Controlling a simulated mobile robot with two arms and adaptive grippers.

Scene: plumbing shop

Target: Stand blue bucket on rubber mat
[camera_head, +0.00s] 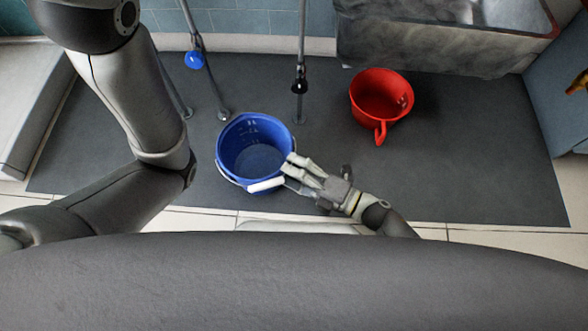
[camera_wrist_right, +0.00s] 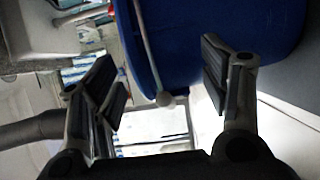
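The blue bucket (camera_head: 236,150) appears upright over the dark rubber mat (camera_head: 470,170), left of centre in the head view. I cannot tell for sure whether its base touches the mat. Its wire handle hangs down on the near side, with a white grip (camera_head: 266,185). My right gripper (camera_head: 291,170) is at the bucket's near right rim. In the right wrist view its fingers (camera_wrist_right: 160,75) are spread apart, with the bucket's blue wall (camera_wrist_right: 185,35) and handle wire just beyond and partly between them. My left arm enters at left, but its gripper is out of view.
A red dipper (camera_head: 368,92) stands on the mat to the right. Metal pipes, one with a blue valve knob (camera_head: 194,60), rise behind the bucket. A metal sink (camera_head: 430,45) is at the back right. The mat's right part is clear.

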